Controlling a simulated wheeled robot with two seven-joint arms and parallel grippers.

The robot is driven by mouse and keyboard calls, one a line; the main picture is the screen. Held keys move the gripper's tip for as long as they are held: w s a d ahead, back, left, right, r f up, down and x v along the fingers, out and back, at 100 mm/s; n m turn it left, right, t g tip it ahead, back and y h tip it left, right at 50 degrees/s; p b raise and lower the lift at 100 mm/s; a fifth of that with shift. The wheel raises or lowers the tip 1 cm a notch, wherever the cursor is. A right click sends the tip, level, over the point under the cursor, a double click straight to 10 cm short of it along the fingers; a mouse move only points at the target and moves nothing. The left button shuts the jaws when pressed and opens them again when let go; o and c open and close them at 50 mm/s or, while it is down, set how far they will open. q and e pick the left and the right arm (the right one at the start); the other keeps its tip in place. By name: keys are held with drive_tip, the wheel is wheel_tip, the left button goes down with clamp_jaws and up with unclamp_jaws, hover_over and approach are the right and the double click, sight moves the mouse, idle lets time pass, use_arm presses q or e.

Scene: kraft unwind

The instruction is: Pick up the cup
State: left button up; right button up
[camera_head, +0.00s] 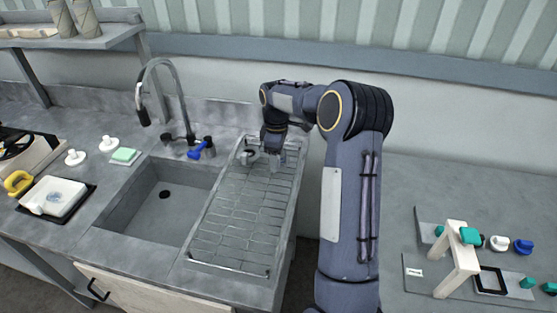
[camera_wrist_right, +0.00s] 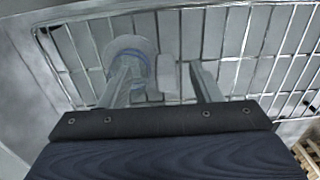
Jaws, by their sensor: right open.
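The cup (camera_wrist_right: 130,48) is pale with a blue band and stands on the wire drying rack (camera_head: 235,215) beside the sink. In the right wrist view, a pale piece (camera_wrist_right: 165,70), perhaps its handle, juts out to its right. My right gripper (camera_head: 264,162) is open over the far end of the rack. In the wrist view the left finger of this gripper (camera_wrist_right: 165,82) overlaps the cup and the right finger is clear to the right. I cannot tell whether the finger touches it. In the head view the gripper mostly hides the cup. My left gripper is not in view.
The sink basin (camera_head: 165,205) with its tall faucet (camera_head: 175,85) lies left of the rack. A wall rises behind the rack. A white block on a black tray (camera_head: 85,205) is at far left. A small stand (camera_head: 458,262) and several small parts lie on the right counter.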

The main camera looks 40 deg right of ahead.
drive_tip(key=c, duration=1.1)
drive_tip(key=shift+c, duration=0.2)
